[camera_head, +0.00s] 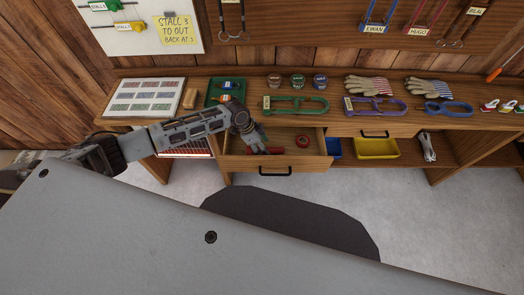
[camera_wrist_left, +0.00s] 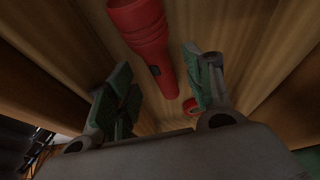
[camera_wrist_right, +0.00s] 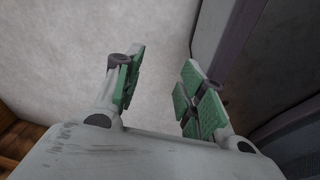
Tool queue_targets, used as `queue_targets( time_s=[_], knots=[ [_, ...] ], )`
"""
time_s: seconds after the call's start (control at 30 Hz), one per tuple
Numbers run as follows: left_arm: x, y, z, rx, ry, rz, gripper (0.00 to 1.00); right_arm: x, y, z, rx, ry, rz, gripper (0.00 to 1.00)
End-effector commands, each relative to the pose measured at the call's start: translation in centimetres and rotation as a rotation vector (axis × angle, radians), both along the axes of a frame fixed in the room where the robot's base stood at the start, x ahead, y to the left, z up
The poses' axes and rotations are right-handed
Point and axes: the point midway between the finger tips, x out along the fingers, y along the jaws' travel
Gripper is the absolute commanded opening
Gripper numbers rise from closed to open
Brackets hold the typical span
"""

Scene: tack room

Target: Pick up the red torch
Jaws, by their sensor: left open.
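The red torch (camera_wrist_left: 150,40) lies in the open drawer (camera_head: 315,160). In the head view the torch (camera_head: 272,150) shows only in part beside my left gripper (camera_head: 254,142), which is over the drawer and pointing down into it. In the left wrist view my left gripper (camera_wrist_left: 158,78) is open, and the torch's narrower body reaches into the space between its fingers. I cannot tell whether a finger touches it. My right gripper (camera_wrist_right: 164,62) is open and empty above the pale floor, and is not visible in the head view.
A red ring-shaped roll (camera_head: 302,141) lies in the drawer to the right of the torch; it also shows in the left wrist view (camera_wrist_left: 190,106). The drawer's walls are close around my left gripper. A yellow bin (camera_head: 377,148) stands on the shelf to the right.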

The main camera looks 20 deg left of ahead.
Motion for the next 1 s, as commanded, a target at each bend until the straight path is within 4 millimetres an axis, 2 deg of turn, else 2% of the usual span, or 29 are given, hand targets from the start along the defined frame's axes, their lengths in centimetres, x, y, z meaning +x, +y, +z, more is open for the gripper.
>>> queue_targets(
  time_s=[0.1,0.27,0.77,1.0],
  knots=[
    [0.2,-0.5,-1.3,0.000,0.002,0.001,0.52,0.5,0.1,0.0,0.001,-0.006,-0.001,0.40],
    [0.3,-0.9,-2.2,0.000,0.000,0.000,0.52,1.3,0.4,0.2,0.004,-0.015,0.000,0.40],
    [0.3,-0.9,-2.3,0.000,0.000,0.000,0.52,0.6,0.3,0.1,0.003,-0.005,0.000,0.40],
    [0.3,-0.9,-2.3,0.000,0.000,0.000,0.21,0.5,0.4,0.1,0.004,-0.006,0.000,0.40]
  ],
)
